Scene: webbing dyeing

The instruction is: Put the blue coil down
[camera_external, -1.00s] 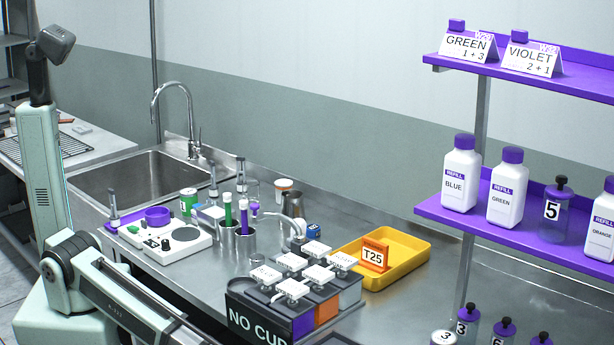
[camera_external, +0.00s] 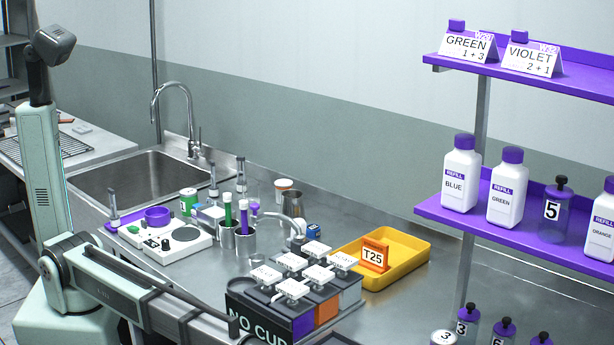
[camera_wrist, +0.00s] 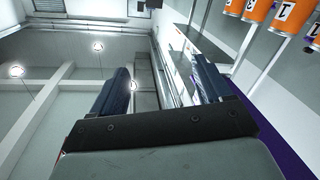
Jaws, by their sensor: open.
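I cannot make out a blue coil for certain in either view. A small blue object (camera_external: 313,231) stands on the steel counter behind the white-lidded pots, too small to identify. My gripper (camera_wrist: 160,78) shows in the wrist view with its two dark fingers apart and nothing visible between them. It faces up toward the ceiling and wall. In the external view my arm reaches right along the bottom edge, and I cannot make out its fingers there.
White-lidded pots (camera_external: 291,289) in a dark "NO CUP" box stand close to my forearm. A yellow tray (camera_external: 408,262) holds an orange T25 sign (camera_external: 374,255). Purple shelves (camera_external: 480,222) hold refill bottles. Bare counter lies behind the tray.

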